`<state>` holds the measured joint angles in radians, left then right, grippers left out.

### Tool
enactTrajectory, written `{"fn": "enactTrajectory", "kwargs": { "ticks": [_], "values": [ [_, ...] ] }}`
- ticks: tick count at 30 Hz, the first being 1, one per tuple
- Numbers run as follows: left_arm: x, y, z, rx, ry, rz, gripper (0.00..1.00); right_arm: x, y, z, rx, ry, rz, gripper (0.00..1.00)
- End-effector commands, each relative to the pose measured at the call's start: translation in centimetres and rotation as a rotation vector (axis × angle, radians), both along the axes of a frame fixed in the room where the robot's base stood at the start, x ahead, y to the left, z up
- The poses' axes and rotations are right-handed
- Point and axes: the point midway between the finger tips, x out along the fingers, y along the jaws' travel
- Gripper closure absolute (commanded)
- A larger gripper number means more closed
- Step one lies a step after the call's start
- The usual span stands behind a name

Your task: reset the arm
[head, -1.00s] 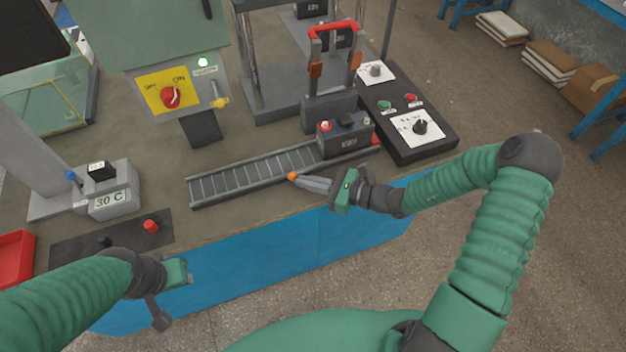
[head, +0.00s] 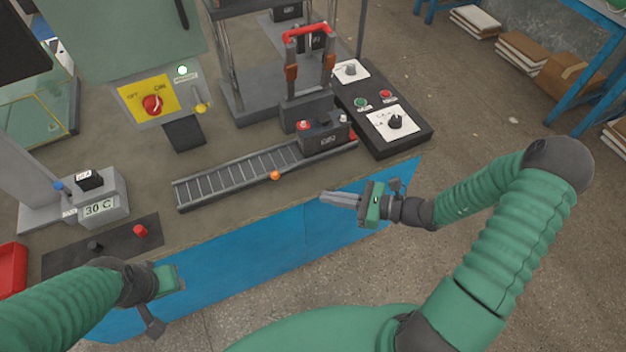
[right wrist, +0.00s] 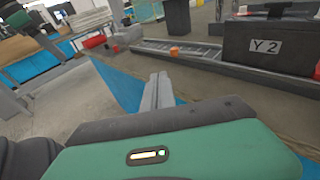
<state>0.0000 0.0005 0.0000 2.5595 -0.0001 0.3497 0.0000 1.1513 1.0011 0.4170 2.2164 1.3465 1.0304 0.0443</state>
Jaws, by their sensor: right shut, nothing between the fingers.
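My right gripper (head: 328,198) is shut and empty, held out over the front edge of the workbench, clear of the roller track. Its closed fingers also show in the right wrist view (right wrist: 158,92). My left arm comes in at the lower left of the head view; its gripper (head: 170,280) is by the blue bench front, and its fingers cannot be made out. A dark battery (head: 322,132) with a red terminal cap stands at the right end of the roller track (head: 235,175). The battery in the right wrist view (right wrist: 270,47) bears a "Y 2" label.
A control panel (head: 415,138) with knobs and buttons is right of the battery. A press with a red handle (head: 306,31) stands behind. A "30 C" device (head: 100,207) and red bin (head: 12,270) are left.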

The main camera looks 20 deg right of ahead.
Motion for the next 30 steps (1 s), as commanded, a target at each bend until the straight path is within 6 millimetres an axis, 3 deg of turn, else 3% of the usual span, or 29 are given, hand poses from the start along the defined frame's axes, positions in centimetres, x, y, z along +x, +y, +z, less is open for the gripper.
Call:
{"fn": "enactTrajectory", "kwargs": {
  "ticks": [5,8,10,12,15,18,22,25,30],
  "values": [
    [0.0,0.0,0.2,0.000,0.000,0.000,0.64,-0.3,0.1,0.1,-0.012,0.001,0.018,1.00],
    [0.0,0.0,1.1,0.000,0.001,0.000,0.64,-2.3,2.6,0.4,-0.130,0.009,0.175,1.00],
    [0.0,0.0,2.5,0.000,0.000,0.000,0.64,-5.6,5.2,0.7,-0.323,0.003,0.417,1.00],
    [0.0,0.0,3.9,0.000,0.000,0.000,0.64,-9.7,6.2,1.1,-0.582,-0.037,0.712,1.00],
    [0.0,0.0,5.9,0.000,0.000,0.000,0.64,-13.0,4.6,2.9,-0.984,-0.182,1.116,1.00],
    [0.0,0.0,7.4,0.000,0.000,0.000,0.64,-12.6,2.5,6.2,-1.336,-0.404,1.414,1.00],
    [0.0,0.0,8.4,0.000,0.000,0.000,0.64,-10.1,1.9,10.3,-1.632,-0.680,1.616,1.00],
    [0.0,0.0,8.6,0.000,0.000,0.000,0.64,-9.1,2.1,11.7,-1.726,-0.792,1.671,1.00],
    [0.0,0.0,8.4,0.000,0.001,0.000,0.64,-8.9,2.0,11.7,-1.741,-0.811,1.680,1.00]
  ]
}}
